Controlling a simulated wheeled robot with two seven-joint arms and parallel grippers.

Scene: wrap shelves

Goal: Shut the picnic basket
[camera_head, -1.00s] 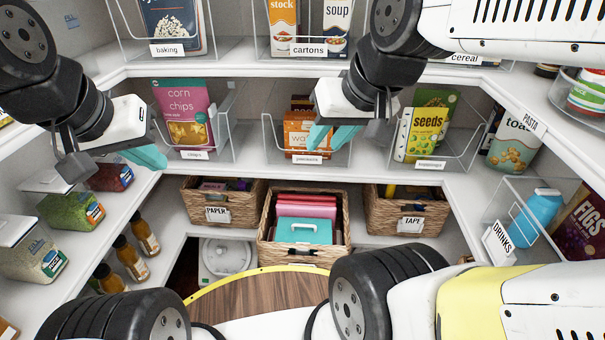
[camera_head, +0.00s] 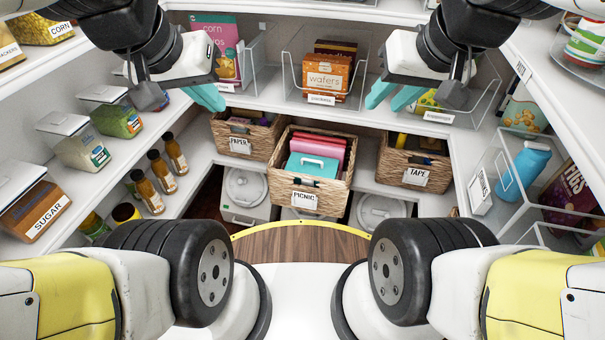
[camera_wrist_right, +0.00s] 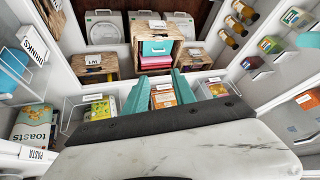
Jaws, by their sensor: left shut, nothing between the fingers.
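The picnic basket (camera_head: 283,184) is a wicker drawer with a PICNIC label on its front. It juts out further than the baskets either side and is open on top, showing a teal box (camera_head: 312,166) and pink items (camera_head: 323,143). In the right wrist view the basket (camera_wrist_right: 178,47) shows beyond my right fingers. My left gripper (camera_head: 207,97) is shut and empty, above and left of the basket. My right gripper (camera_head: 392,95) has its teal fingers apart with nothing between them, above and right of it. Neither gripper touches the basket.
The PAPER basket (camera_head: 230,130) and the TAPE basket (camera_head: 400,158) flank it. Clear bins, one with a wafers box (camera_head: 327,76), line the shelf above. Jars and bottles (camera_head: 160,172) stand on the left; a drinks bin (camera_head: 480,190) is on the right. Space before the basket is free.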

